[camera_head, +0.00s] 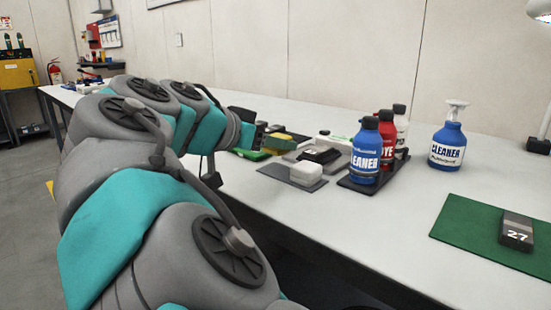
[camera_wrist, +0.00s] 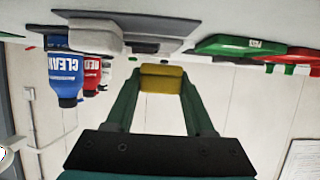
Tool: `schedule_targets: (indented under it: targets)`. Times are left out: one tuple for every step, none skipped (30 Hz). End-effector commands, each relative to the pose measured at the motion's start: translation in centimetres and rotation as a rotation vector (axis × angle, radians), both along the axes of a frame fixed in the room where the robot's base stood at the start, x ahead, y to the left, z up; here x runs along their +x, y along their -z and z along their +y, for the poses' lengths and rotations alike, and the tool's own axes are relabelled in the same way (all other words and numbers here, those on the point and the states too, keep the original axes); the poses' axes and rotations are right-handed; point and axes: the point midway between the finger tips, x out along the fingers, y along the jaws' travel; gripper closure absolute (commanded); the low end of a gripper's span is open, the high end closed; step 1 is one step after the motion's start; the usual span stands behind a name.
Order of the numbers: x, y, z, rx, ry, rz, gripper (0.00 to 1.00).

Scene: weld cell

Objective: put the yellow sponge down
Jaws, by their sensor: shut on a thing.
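The yellow sponge (camera_wrist: 161,78) is held between the two green fingers of my gripper (camera_wrist: 160,82) in the wrist view, which looks upside down. My gripper is shut on it. In the head view the yellow sponge (camera_head: 279,142) shows at the end of my arm, over the far part of the white table (camera_head: 330,245). Whether the sponge touches anything beneath it cannot be told. My arm hides part of the table to the left.
A grey mat (camera_head: 283,176) with a white block (camera_head: 308,173) lies near the sponge. A green item (camera_head: 252,154) is close by. Blue, red and white bottles stand on a dark tray (camera_head: 362,186); a blue spray bottle (camera_head: 446,146) is to the right.

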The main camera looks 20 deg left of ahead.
Motion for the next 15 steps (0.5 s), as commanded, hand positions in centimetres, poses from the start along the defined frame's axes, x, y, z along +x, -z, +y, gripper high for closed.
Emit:
schedule_targets:
  targets:
    - [0.0,0.0,-0.3,0.0,0.002,0.001,0.98]
    - [0.0,0.3,-0.2,-0.002,0.002,0.002,0.98]
    - [0.0,0.7,-0.2,-0.003,0.003,0.002,0.98]
    - [0.0,1.0,-0.2,-0.003,0.002,0.002,0.98]
    - [0.0,1.3,-0.2,-0.002,0.0,0.001,0.98]
    - [-0.1,1.7,-0.1,-0.002,-0.001,0.0,0.98]
    - [0.0,2.1,-0.1,-0.002,-0.001,0.0,0.98]
    - [0.0,2.5,-0.2,-0.003,0.001,0.0,0.98]
    - [0.0,2.9,-0.2,-0.004,0.002,0.001,0.98]
    - [0.0,3.2,-0.2,-0.004,0.002,0.001,0.98]
    - [0.0,3.3,-0.2,-0.003,0.002,0.001,0.98]
    - [0.0,3.5,-0.1,-0.002,0.001,0.0,0.98]
    - [0.0,3.5,-0.1,-0.001,0.001,-0.001,0.98]
    - [0.0,3.5,-0.1,0.001,0.0,-0.001,0.98]
    - [0.0,3.5,-0.1,0.001,0.0,-0.001,0.98]
